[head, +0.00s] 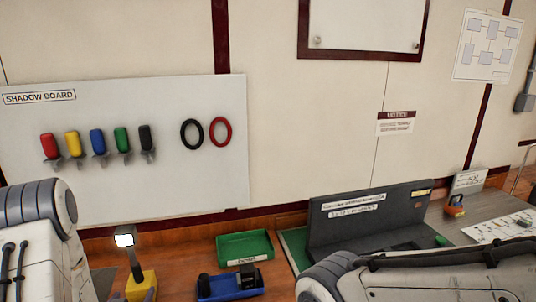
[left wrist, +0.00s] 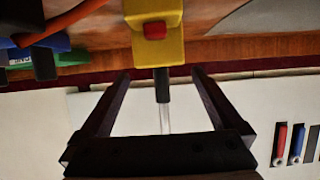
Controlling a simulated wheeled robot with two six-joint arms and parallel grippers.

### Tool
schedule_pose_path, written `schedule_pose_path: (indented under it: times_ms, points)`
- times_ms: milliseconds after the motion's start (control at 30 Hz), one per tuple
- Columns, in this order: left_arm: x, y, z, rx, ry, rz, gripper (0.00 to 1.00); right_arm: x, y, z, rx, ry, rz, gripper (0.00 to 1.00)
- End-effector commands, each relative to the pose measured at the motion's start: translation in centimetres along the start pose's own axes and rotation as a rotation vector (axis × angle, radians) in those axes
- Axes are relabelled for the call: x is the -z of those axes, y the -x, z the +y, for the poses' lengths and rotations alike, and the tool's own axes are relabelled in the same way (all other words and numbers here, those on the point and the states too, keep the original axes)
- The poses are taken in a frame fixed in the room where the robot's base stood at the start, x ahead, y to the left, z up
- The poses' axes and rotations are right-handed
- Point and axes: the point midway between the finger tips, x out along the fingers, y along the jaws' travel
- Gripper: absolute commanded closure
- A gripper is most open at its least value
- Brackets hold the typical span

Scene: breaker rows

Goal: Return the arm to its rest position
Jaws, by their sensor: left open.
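My left arm (head: 35,225) comes in at the left of the head view, and its gripper cannot be made out clearly there. In the left wrist view my left gripper (left wrist: 160,76) is open, with two dark fingers apart. A yellow device (left wrist: 175,45) with a red button and a dark stem lies in line with the gap between the fingers; no finger visibly touches it. In the head view the yellow device (head: 142,286) stands on the bench with a lit white tip above it. My right arm (head: 430,280) crosses the lower right; its gripper is out of view.
A shadow board (head: 90,115) with several coloured tools and two rings hangs on the wall. A green tray (head: 232,250) and a blue item (head: 222,288) are on the wooden bench (head: 185,252). A dark grey panel (head: 325,235) and an orange padlock (head: 455,210) are at the right.

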Motion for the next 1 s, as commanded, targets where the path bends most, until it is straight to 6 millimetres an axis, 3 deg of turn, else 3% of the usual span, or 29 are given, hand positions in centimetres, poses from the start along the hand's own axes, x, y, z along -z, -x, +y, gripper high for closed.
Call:
schedule_pose_path:
  times_ms: [33, 233, 467, 533, 800, 1000]
  points:
    - [-0.5, -0.5, 0.0, 0.0, -0.002, 0.005, 0.0, -0.1, -1.5, 0.1, 0.0, 0.0, 0.0, 0.0]
    - [-0.5, -1.2, 0.1, 0.002, 0.0, 0.004, 0.0, -0.2, -4.1, 0.3, 0.0, 0.001, 0.0, 0.0]
    - [-0.5, -5.0, 0.1, 0.0, -0.001, 0.005, 0.0, -0.3, -6.9, 0.5, 0.0, 0.001, 0.0, 0.0]
    - [0.1, -6.0, 0.1, 0.001, 0.002, 0.0, 0.0, -0.3, -5.7, 0.4, 0.0, 0.001, 0.0, 0.0]
    - [-0.4, -10.3, 0.1, 0.001, 0.002, -0.002, 0.0, -0.2, -5.4, 0.4, 0.0, 0.001, 0.001, 0.0]
    - [2.3, -9.1, 0.1, 0.002, 0.0, 0.005, 0.0, -0.3, -5.6, 0.4, 0.0, 0.001, 0.0, 0.0]
